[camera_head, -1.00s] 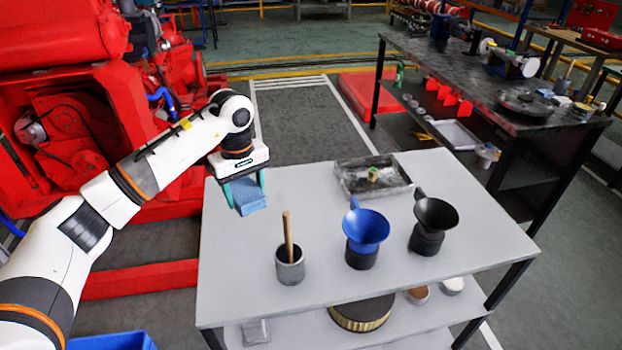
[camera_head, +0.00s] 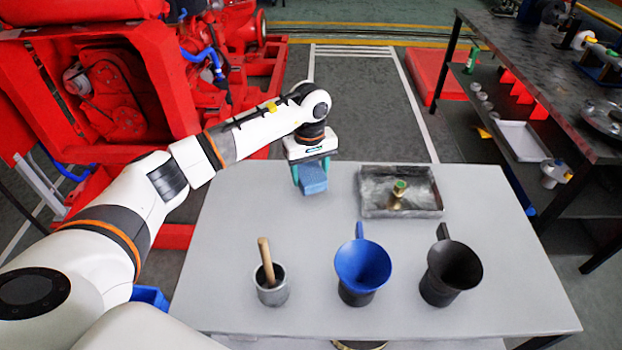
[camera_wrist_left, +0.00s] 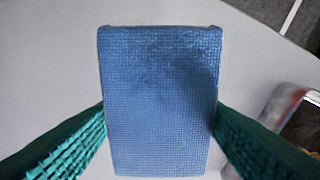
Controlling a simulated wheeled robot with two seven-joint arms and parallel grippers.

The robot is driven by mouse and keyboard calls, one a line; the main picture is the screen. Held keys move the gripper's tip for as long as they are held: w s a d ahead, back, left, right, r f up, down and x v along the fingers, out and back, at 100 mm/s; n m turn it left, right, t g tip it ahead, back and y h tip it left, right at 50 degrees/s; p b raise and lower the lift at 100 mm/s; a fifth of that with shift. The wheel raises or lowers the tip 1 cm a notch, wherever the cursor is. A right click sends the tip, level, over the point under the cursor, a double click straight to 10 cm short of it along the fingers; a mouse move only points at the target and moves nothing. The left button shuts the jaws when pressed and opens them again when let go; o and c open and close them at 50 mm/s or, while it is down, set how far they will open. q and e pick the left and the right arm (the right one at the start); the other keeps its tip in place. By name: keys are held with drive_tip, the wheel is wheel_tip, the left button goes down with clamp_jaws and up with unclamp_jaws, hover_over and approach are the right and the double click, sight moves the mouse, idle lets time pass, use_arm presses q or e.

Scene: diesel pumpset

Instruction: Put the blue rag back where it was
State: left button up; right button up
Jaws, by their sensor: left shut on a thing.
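The blue rag (camera_head: 313,179) is a folded block with a woven surface. My left gripper (camera_head: 311,172) is shut on it, with green fingers on both sides, over the back part of the grey table, left of the metal tray. In the left wrist view the rag (camera_wrist_left: 160,100) fills the middle between the ribbed green fingers (camera_wrist_left: 160,135), with the pale tabletop beyond it. I cannot tell whether the rag touches the table. My right gripper is not in view.
Along the front of the grey table (camera_head: 220,250) stand a grey cup with a wooden handle (camera_head: 272,292), a blue funnel (camera_head: 363,265) and a black funnel (camera_head: 452,267). The table's left side is clear.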

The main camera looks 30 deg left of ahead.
sight(310, 172)
use_arm(q)
wheel_tip(310, 172, down, 3)
drive_tip(key=shift+f+p, duration=0.15)
drive_tip(key=shift+p, duration=0.15)
drive_tip(key=o, duration=0.9)
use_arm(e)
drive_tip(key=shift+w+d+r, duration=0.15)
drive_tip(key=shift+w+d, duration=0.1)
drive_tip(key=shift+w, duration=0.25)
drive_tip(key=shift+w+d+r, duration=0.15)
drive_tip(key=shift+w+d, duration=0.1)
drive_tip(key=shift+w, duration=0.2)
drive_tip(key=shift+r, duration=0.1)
use_arm(q)
wheel_tip(310, 172, up, 11)
drive_tip(key=shift+f+b, duration=0.1)
drive_tip(key=shift+b, duration=1.1)
drive_tip(key=shift+r, duration=0.65)
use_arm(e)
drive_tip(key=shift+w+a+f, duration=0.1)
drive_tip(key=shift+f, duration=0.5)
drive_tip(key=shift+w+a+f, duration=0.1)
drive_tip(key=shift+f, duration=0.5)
